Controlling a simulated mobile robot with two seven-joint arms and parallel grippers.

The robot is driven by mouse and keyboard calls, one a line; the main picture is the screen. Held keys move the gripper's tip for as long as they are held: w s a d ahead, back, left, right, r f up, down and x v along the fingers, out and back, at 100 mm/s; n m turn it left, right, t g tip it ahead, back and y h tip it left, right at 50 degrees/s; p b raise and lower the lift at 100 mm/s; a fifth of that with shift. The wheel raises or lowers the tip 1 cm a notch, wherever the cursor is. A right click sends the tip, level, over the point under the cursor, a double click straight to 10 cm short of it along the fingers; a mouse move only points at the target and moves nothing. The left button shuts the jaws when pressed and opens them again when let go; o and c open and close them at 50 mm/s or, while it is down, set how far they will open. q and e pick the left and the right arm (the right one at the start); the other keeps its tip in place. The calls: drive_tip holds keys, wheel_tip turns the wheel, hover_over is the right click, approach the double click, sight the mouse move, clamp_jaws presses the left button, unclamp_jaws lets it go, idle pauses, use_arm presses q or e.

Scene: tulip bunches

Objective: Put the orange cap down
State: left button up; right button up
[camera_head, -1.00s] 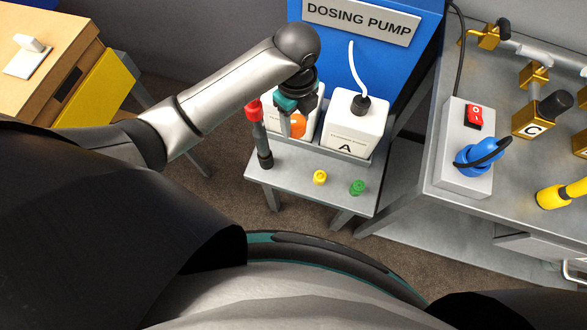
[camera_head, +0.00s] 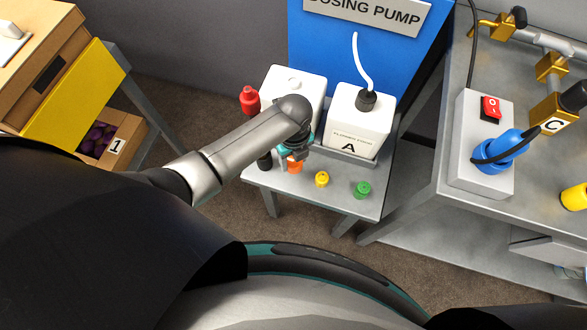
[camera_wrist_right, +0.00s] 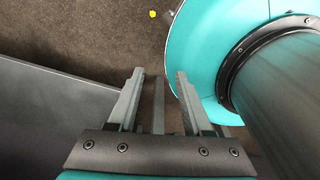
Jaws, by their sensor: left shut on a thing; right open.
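The orange cap (camera_head: 295,167) is in my left gripper (camera_head: 294,158), which is shut on it. The gripper points down low over the grey stand's front part, left of the yellow cap (camera_head: 322,179). I cannot tell whether the orange cap touches the stand's top (camera_head: 300,182). A green cap (camera_head: 362,190) stands farther right. The white canister (camera_head: 290,82) behind my left wrist shows a bare white neck on top. My right gripper (camera_wrist_right: 160,75) is open and empty in the right wrist view, above the floor.
White canister A (camera_head: 358,122) with a black cap and white tube stands at the stand's back. A grey bench (camera_head: 450,205) with a switch box (camera_head: 484,150) is at right.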

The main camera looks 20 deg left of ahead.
sight(293, 166)
use_arm(q)
wheel_tip(293, 166, down, 4)
drive_tip(key=shift+f+b, duration=0.15)
drive_tip(key=shift+b, duration=0.8)
drive_tip(key=shift+f, duration=0.6)
drive_tip(key=o, duration=0.9)
drive_tip(key=shift+b, duration=0.3)
drive_tip(key=o, duration=0.4)
use_arm(e)
drive_tip(key=w+f, duration=0.1)
drive_tip(key=w+d+f, duration=0.1)
drive_tip(key=shift+d+f, duration=0.25)
drive_tip(key=shift+f, duration=0.05)
